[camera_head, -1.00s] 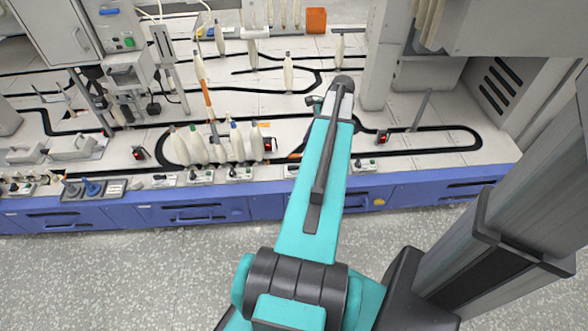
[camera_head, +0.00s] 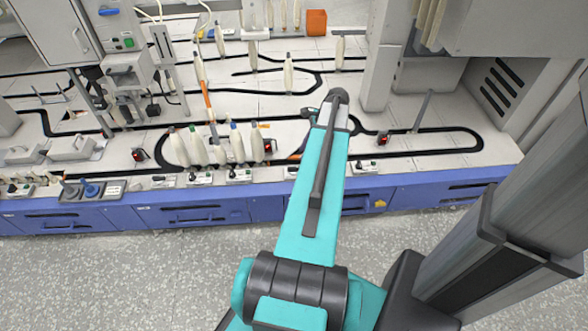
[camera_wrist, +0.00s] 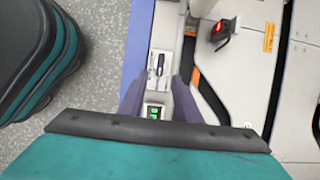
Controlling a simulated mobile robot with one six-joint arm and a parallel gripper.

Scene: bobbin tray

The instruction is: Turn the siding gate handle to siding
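A small white switch plate with a black lever handle (camera_wrist: 159,66) shows in the wrist view near the bench's front edge. No label is readable, so I cannot tell for sure that this is the siding gate handle.
A red-lit black device (camera_wrist: 223,34) stands near the plate, and another (camera_head: 383,138) stands farther right. Several pale bobbins (camera_head: 219,153) stand left of my arm. Other switch plates (camera_head: 239,175) line the front edge. Grey floor (camera_head: 120,275) lies in front of the blue bench front.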

